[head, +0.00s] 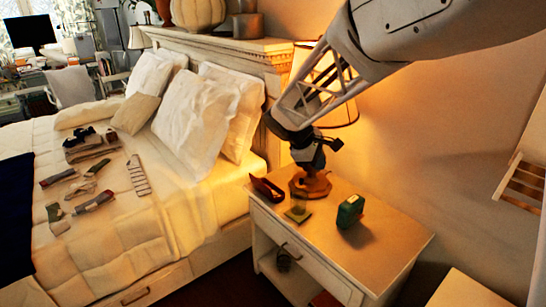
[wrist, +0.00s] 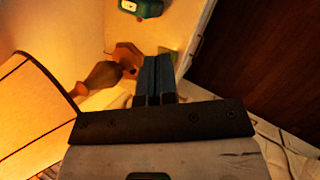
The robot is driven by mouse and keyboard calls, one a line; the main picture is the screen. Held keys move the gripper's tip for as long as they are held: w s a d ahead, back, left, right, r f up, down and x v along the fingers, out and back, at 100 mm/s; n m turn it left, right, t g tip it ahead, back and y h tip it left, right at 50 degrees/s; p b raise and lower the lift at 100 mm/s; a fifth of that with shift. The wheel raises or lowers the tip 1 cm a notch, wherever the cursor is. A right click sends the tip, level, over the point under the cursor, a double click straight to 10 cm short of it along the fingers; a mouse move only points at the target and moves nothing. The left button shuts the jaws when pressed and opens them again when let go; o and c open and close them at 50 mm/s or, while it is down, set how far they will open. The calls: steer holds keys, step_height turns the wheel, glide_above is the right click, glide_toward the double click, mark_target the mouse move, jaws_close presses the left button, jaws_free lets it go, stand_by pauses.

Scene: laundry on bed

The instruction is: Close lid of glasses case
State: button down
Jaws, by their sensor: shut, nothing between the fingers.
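The glasses case (head: 267,189) is dark red. It lies at the back left corner of the nightstand top in the head view and looks open, with its lid raised, though it is small. I cannot make it out in the wrist view, where my gripper may hide it. My gripper (head: 312,168) is above the nightstand, in front of the lamp and to the right of the case, apart from it. In the wrist view its fingers (wrist: 157,60) are together with nothing between them.
The nightstand (head: 395,240) also holds the lamp's wooden base (head: 310,184), a small green item (head: 298,212) and a green clock-like object (head: 350,211). The lampshade (wrist: 35,105) is close on the left in the wrist view. The nightstand's front right is clear. The bed (head: 150,230) stands left.

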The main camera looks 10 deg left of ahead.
steer(key=w+a+f+n+t+h, duration=0.1)
steer(key=w+a+f+n, duration=0.3)
steer(key=w+a+f, duration=0.3)
steer(key=w+a+f+n+t+h, duration=0.1)
steer(key=w+a+f+n, duration=0.25)
steer(key=w+a, duration=0.45)
steer(key=w+a+f+n+t, duration=0.2)
steer(key=a+f+n, duration=0.1)
steer(key=a+f, duration=0.4)
steer(key=w+a+f+n+t, duration=0.1)
steer(key=w+a+f+n, duration=0.2)
steer(key=a+f, duration=0.4)
steer(key=a, duration=0.4)
steer(key=shift+w+a+f+t, duration=0.2)
steer(key=shift+f+t, duration=0.2)
glide_toward(259, 181)
steer(key=f, duration=0.1)
steer(key=w+d+f, duration=0.2)
steer(key=f, duration=0.1)
steer(key=shift+w+d, duration=0.15)
steer(key=shift+w, duration=0.1)
steer(key=shift+w+d+r, duration=0.15)
steer(key=shift+w+d, duration=0.5)
steer(key=shift+w, duration=0.05)
